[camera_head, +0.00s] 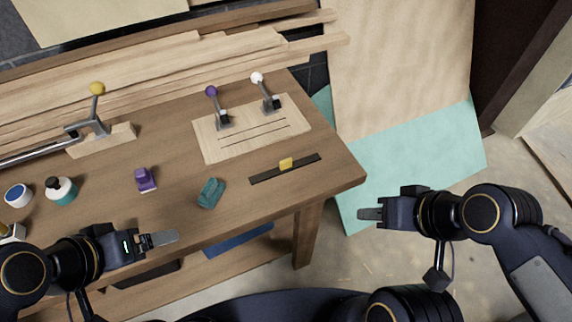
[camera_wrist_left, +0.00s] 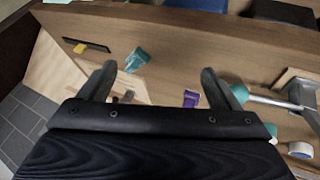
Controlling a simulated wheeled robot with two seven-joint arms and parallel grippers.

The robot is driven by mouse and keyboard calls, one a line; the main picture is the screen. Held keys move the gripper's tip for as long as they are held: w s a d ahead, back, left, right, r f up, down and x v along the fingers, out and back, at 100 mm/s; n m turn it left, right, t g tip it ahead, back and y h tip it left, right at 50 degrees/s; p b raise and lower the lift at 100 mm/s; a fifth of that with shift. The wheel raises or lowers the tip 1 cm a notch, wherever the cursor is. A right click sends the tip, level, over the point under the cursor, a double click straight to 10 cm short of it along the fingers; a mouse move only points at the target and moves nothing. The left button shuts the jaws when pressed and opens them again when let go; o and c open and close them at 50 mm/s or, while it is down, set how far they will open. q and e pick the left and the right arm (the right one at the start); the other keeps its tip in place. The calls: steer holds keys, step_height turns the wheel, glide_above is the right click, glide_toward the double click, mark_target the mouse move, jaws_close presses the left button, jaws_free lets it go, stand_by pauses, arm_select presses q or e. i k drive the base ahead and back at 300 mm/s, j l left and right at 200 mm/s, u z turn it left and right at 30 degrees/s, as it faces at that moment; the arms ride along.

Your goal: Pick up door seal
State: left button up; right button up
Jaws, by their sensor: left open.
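No object is labelled as the door seal. A small teal piece (camera_head: 211,193) lies on the wooden workbench (camera_head: 330,190) near its front edge and may be it, but I cannot be sure. In the left wrist view the teal piece (camera_wrist_left: 137,60) shows between and beyond the fingertips. My left gripper (camera_head: 165,238) is at the bench's front edge, left of the teal piece and nearer the front. Its fingers (camera_wrist_left: 160,78) are spread and empty, apart from the piece. My right gripper (camera_head: 368,213) is off the bench's right end, seen edge-on, so its finger gap is hidden.
A purple block (camera_head: 145,180), a dark strip with a yellow slider (camera_head: 286,163) and a board with two levers (camera_head: 250,128) are nearby. Bare wood surrounds the teal piece.

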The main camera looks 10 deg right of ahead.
mark_target(287, 166)
steer(key=l+u, duration=0.1)
steer(key=u, duration=0.35)
steer(key=l+u, duration=0.1)
steer(key=u, duration=0.35)
steer(key=l+u, duration=0.1)
steer(key=u, duration=0.3)
steer(key=l+u, duration=0.1)
steer(key=u, duration=0.35)
steer(key=k+l+u, duration=0.3)
steer(key=l+u, duration=0.15)
steer(key=k+l+u, duration=0.35)
steer(key=u, duration=0.15)
steer(key=k+l, duration=0.1)
steer(key=l, duration=0.2)
steer(key=k+l+u, duration=0.1)
steer(key=l, duration=0.2)
